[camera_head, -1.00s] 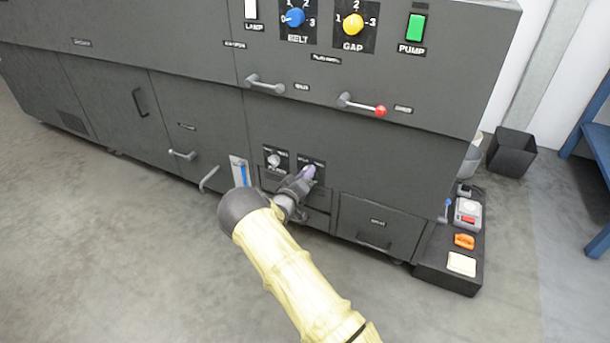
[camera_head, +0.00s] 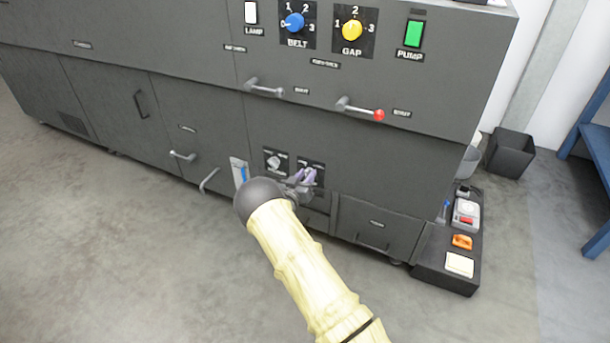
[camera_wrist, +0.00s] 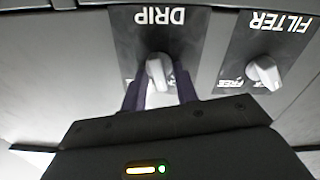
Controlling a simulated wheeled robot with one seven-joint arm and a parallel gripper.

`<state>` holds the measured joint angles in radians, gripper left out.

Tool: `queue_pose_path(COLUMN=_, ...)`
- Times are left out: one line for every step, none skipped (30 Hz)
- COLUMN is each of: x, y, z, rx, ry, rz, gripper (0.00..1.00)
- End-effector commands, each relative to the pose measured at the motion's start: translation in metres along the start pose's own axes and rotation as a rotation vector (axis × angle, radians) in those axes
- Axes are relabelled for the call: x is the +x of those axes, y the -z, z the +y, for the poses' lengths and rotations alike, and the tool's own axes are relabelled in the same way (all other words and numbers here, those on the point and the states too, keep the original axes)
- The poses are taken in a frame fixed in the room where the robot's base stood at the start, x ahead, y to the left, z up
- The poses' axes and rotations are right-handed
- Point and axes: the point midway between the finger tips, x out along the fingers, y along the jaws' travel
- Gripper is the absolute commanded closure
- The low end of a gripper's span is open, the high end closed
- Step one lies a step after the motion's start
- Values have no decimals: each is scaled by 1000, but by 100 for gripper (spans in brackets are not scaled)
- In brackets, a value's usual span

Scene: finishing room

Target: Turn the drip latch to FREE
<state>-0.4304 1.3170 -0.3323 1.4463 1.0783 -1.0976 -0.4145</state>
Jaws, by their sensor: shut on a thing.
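The drip latch is a small light grey knob (camera_wrist: 157,72) on a black plate marked DRIP, upside down in the wrist view. My gripper (camera_wrist: 160,92) has its dark fingers on either side of the knob and is shut on it. In the head view my gripper (camera_head: 306,177) is at the right-hand of two small plates low on the machine front, and its purple fingertips cover most of the latch there. The fingers and hand hide the plate's position words, so I cannot read the latch's setting.
A similar FILTER knob (camera_wrist: 264,72) sits beside the drip latch; in the head view it is on the left plate (camera_head: 274,161). A grey handle (camera_head: 264,88) and a red-tipped lever (camera_head: 360,108) stick out above. A drawer (camera_head: 377,224) is at lower right.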

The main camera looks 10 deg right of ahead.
Motion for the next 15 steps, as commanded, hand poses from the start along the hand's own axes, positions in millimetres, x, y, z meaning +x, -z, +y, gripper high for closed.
queue_pose_path(x=-1, y=-1, z=0, rx=42, ry=1, rz=-4, gripper=93)
queue_pose_path(x=-1, y=-1, z=0, rx=71, ry=1, rz=-5, gripper=93)
queue_pose_path(x=-1, y=-1, z=1, rx=109, ry=1, rz=-5, gripper=93)
queue_pose_path(x=-1, y=-1, z=1, rx=138, ry=0, rz=-5, gripper=93)
queue_pose_path(x=-1, y=-1, z=1, rx=167, ry=0, rz=-5, gripper=93)
queue_pose_path(x=-1, y=-1, z=1, rx=205, ry=0, rz=-5, gripper=93)
queue_pose_path(x=-1, y=-1, z=1, rx=233, ry=0, rz=-5, gripper=93)
queue_pose_path(x=-1, y=-1, z=1, rx=261, ry=1, rz=-6, gripper=93)
queue_pose_path(x=-1, y=-2, z=2, rx=299, ry=0, rz=-6, gripper=93)
queue_pose_path(x=-1, y=-2, z=2, rx=327, ry=0, rz=-5, gripper=93)
queue_pose_path(x=-1, y=-2, z=2, rx=356, ry=-1, rz=-5, gripper=93)
queue_pose_path(x=-1, y=-2, z=2, rx=394, ry=0, rz=-6, gripper=93)
queue_pose_path(x=-1, y=-2, z=2, rx=422, ry=0, rz=-6, gripper=93)
queue_pose_path(x=-1, y=-2, z=2, rx=451, ry=0, rz=-6, gripper=93)
queue_pose_path(x=-1, y=-2, z=2, rx=489, ry=0, rz=-6, gripper=93)
